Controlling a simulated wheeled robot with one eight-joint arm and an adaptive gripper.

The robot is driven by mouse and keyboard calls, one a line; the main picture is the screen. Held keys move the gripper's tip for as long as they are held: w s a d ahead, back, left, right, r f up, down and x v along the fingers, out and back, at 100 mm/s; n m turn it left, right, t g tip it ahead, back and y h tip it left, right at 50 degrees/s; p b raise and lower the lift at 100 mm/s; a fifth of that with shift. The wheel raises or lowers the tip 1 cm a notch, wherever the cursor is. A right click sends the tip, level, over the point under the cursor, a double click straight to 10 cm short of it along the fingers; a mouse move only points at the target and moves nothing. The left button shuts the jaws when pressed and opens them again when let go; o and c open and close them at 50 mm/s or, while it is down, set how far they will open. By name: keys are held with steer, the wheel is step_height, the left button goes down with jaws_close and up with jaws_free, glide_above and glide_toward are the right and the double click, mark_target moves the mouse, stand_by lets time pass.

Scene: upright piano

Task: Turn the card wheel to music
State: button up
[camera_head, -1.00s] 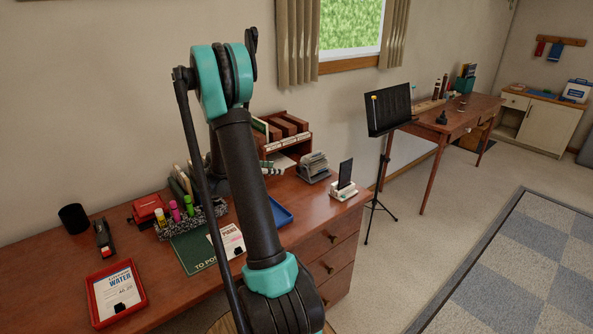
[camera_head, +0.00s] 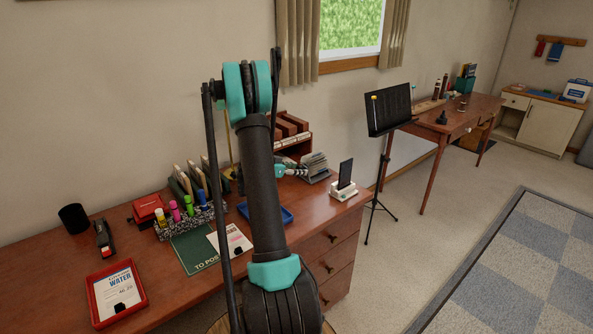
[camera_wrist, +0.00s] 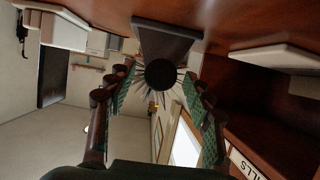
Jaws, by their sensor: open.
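The card wheel (camera_head: 317,166) is a grey rotary card file on the desk, left of the phone stand. In the wrist view its dark round knob (camera_wrist: 160,74) faces me, with cards fanned around it and its grey base (camera_wrist: 165,38) at the picture's top. My gripper (camera_head: 286,170) is just left of the wheel in the head view, partly behind my arm. In the wrist view my gripper (camera_wrist: 158,78) is open, its green-padded fingers on either side of the knob. I cannot tell whether they touch it. Card lettering is not readable.
A wooden letter rack (camera_head: 291,130) stands behind the wheel, and a phone in a white stand (camera_head: 344,180) is to its right. A blue tray (camera_head: 284,214), pen holder (camera_head: 186,218) and red tray (camera_head: 117,294) are on the desk. A music stand (camera_head: 388,110) stands beyond.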

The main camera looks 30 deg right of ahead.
steer(key=c, duration=1.1)
steer(key=shift+c, duration=0.2)
steer(key=n+g, duration=0.1)
steer(key=n, duration=0.1)
steer(key=n+g, duration=0.2)
steer(key=shift+w+f+n, duration=0.1)
steer(key=shift+w+n, duration=0.25)
steer(key=shift+n, duration=0.05)
steer(key=shift+w+f+n+g+h, duration=0.1)
steer(key=shift+n+g+h, duration=0.55)
steer(key=shift+n, duration=0.55)
steer(key=shift+f+n+g+h, duration=0.1)
steer(key=shift+n+g+h, duration=0.25)
steer(key=shift+n+g, duration=0.75)
steer(key=shift+n+t, duration=0.35)
steer(key=shift+n, duration=0.05)
